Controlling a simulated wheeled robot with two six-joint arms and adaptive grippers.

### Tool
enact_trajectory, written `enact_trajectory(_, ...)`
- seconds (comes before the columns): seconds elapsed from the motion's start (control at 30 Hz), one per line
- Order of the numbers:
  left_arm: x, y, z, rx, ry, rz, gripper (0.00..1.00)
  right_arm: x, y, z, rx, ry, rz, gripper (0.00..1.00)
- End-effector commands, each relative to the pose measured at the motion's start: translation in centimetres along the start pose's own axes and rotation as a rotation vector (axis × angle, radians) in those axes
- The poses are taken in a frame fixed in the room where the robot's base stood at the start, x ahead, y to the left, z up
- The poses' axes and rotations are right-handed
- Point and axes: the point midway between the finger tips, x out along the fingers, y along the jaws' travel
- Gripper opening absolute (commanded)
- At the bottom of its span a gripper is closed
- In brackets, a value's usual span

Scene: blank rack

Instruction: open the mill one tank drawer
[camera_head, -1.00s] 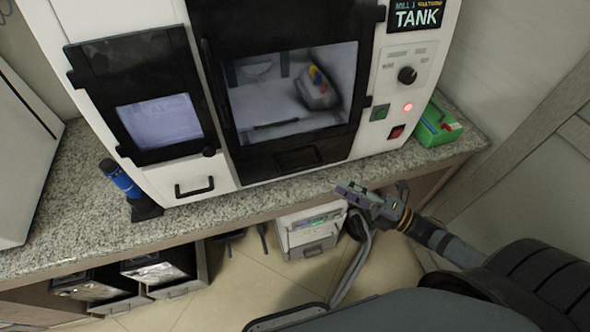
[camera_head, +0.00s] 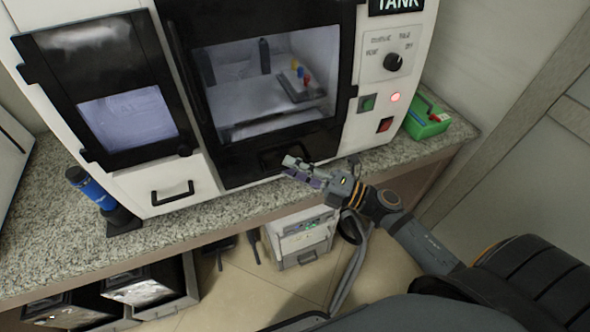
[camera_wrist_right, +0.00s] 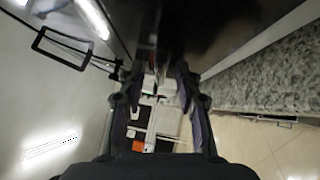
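The mill (camera_head: 350,120) is a white and black machine on the counter, with a cut-off "TANK" sign (camera_head: 396,5) at its top right. Its white drawer (camera_head: 135,188) is at the lower left front and looks shut. The drawer has a black bar handle (camera_head: 172,193); a black handle (camera_wrist_right: 65,47) also shows at the upper left of the right wrist view. My right gripper (camera_head: 293,170) is in front of the mill's lower door edge, to the right of the drawer and apart from its handle. In the wrist view its fingers (camera_wrist_right: 160,85) are spread and empty. My left gripper is not in view.
A blue cylinder on a black stand (camera_head: 92,188) stands left of the drawer. A green box (camera_head: 428,120) sits at the right end of the granite counter (camera_head: 50,235). Open bins (camera_head: 150,290) and a white unit (camera_head: 303,235) are below. Space before the drawer looks clear.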

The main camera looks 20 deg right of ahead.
Motion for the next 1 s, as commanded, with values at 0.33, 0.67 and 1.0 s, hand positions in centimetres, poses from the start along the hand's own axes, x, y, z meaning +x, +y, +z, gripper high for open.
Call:
enact_trajectory(0.33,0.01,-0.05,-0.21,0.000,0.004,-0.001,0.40,0.14,-0.04,0.00,0.001,0.000,-0.001,0.27)
enact_trajectory(0.67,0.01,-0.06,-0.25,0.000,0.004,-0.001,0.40,0.12,-0.06,0.00,0.001,0.000,-0.001,0.00)
enact_trajectory(1.0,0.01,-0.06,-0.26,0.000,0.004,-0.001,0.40,0.11,-0.07,0.00,0.001,0.000,-0.002,0.00)
